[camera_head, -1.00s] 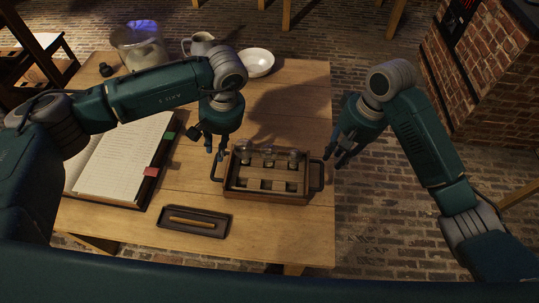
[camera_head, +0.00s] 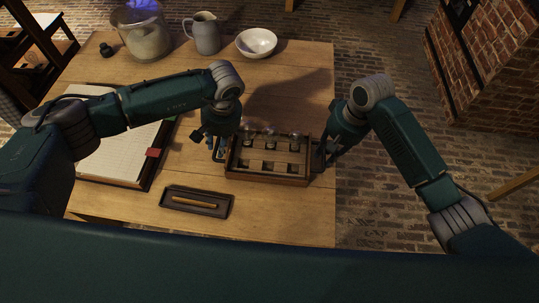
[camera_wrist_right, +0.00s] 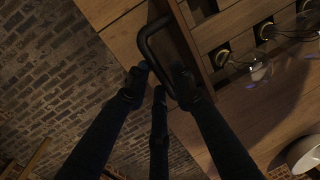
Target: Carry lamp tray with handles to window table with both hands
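The lamp tray (camera_head: 268,178) is a brown wooden box with compartments, resting on the wooden table. Several small glass bulbs (camera_head: 270,140) stand in its back row; the front compartments look empty. My left gripper (camera_head: 219,152) points down at the tray's left handle and largely hides it; its finger gap is unclear. My right gripper (camera_head: 322,158) is at the tray's right end. In the right wrist view its dark fingers (camera_wrist_right: 159,88) are spread, with tips beside the black right handle (camera_wrist_right: 147,48). The tray wall (camera_wrist_right: 196,50) and bulbs (camera_wrist_right: 255,70) also show there.
A small dark tray with a brown stick (camera_head: 196,202) lies in front. An open book (camera_head: 115,155) lies left. A brick structure (camera_head: 480,65) stands right, beyond bare floor.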

